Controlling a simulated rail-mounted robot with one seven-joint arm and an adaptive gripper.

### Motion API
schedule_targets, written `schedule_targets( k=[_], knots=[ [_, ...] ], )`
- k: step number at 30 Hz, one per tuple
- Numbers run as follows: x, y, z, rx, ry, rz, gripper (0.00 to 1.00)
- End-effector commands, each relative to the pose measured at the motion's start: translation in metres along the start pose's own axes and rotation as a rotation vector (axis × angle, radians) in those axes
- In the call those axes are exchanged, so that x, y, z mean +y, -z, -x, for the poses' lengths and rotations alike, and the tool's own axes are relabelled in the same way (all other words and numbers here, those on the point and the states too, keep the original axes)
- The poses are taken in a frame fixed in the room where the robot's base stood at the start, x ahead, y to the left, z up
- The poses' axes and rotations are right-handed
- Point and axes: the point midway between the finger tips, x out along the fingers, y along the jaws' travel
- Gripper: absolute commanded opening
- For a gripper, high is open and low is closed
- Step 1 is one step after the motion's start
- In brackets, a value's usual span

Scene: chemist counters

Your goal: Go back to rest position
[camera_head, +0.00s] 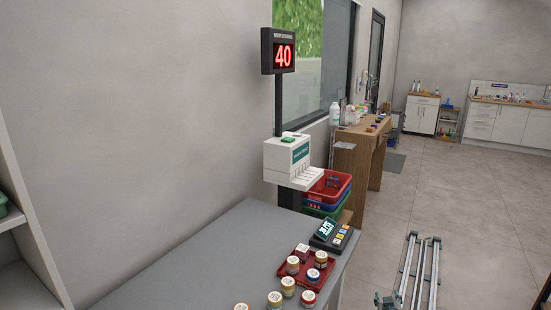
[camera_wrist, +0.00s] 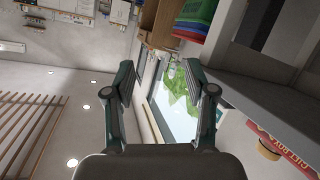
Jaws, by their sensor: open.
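My gripper (camera_wrist: 162,80) shows in the wrist view with its two dark green and grey fingers spread wide apart. Nothing is between the fingers. The gripper appears clear of all surfaces. In the head view my gripper is not visible.
Behind are a white dispenser (camera_head: 290,162), stacked baskets (camera_head: 327,186) and a number display (camera_head: 279,52).

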Motion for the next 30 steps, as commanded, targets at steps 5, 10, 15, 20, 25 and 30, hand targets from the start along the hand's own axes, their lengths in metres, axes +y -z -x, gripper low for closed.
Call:
schedule_targets(
  k=[5, 10, 15, 20, 25, 30],
  knots=[
    [-0.014, -0.119, 0.034, -0.391, -0.086, 0.002, 0.55],
    [-0.049, -0.217, 0.091, -0.747, -0.052, 0.016, 0.55],
    [-0.095, -0.294, 0.168, -1.078, 0.054, 0.034, 0.55],
    [-0.139, -0.347, 0.255, -1.373, 0.196, 0.047, 0.55],
    [-0.179, -0.387, 0.352, -1.643, 0.344, 0.045, 0.55],
    [-0.197, -0.412, 0.402, -1.742, 0.391, 0.064, 0.55]
  ],
)
